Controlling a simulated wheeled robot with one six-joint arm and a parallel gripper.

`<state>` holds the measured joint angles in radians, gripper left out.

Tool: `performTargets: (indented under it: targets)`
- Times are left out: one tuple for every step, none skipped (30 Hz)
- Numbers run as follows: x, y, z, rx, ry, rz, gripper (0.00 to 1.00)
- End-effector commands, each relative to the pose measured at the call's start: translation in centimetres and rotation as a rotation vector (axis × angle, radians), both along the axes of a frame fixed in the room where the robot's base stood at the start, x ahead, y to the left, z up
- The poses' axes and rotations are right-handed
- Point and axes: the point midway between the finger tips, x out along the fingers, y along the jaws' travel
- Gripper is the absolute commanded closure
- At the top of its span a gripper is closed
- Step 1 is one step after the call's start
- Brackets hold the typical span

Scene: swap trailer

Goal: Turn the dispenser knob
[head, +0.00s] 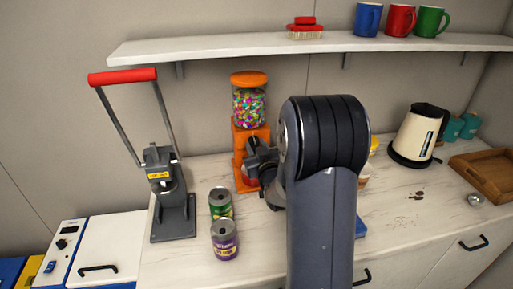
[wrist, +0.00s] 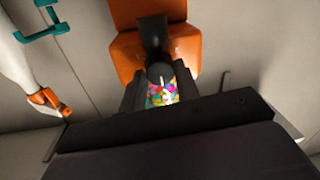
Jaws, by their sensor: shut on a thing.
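The candy dispenser stands on the counter left of my arm in the head view, with an orange lid and body (head: 245,137) and a clear globe of colourful candy (head: 249,108). My gripper (head: 262,163) is at the front of the orange body. In the wrist view the orange body (wrist: 127,50) is at the top, with candy (wrist: 161,95) below it. The black dispenser knob (wrist: 158,72) lies between the two fingers of my gripper, which is shut on it. The head view does not show the knob clearly behind my gripper.
A green can (head: 220,203) and a purple can (head: 224,241) stand left of my arm. A red-handled press (head: 174,215) is farther left. A shelf (head: 220,47) runs above. A kettle (head: 415,137) and wooden tray (head: 485,175) are at right.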

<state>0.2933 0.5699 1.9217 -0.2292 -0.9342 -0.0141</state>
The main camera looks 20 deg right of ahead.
Motion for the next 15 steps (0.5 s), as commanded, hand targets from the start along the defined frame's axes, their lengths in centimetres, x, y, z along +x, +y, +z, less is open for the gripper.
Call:
performTargets:
  targets:
    - [-0.01, 0.01, -0.11, 0.005, -0.002, 0.0, 0.92]
    - [-0.01, 0.01, -0.14, 0.011, -0.002, 0.0, 0.92]
    - [-0.01, 0.01, -0.19, 0.021, -0.004, 0.0, 0.92]
    - [-0.01, 0.01, -0.22, 0.029, -0.006, 0.0, 0.92]
    - [-0.01, 0.0, -0.25, 0.038, -0.009, 0.001, 0.92]
    - [-0.01, 0.01, -0.28, 0.055, -0.014, 0.0, 0.92]
    - [0.0, 0.0, -0.32, 0.069, -0.017, 0.0, 0.92]
    - [0.0, 0.0, -0.38, 0.085, -0.02, 0.001, 0.92]
    - [0.0, -0.01, -0.47, 0.11, -0.024, 0.001, 0.92]
    - [0.0, -0.01, -0.5, 0.129, -0.028, 0.0, 0.92]
    - [0.0, -0.01, -0.51, 0.149, -0.034, 0.001, 0.92]
    - [0.0, -0.02, -0.56, 0.18, -0.04, 0.001, 0.92]
    - [0.0, -0.01, -0.62, 0.204, -0.045, 0.001, 0.92]
    - [-0.01, -0.02, -0.64, 0.229, -0.05, 0.001, 0.92]
    - [-0.01, -0.01, -0.62, 0.263, -0.057, 0.001, 0.92]
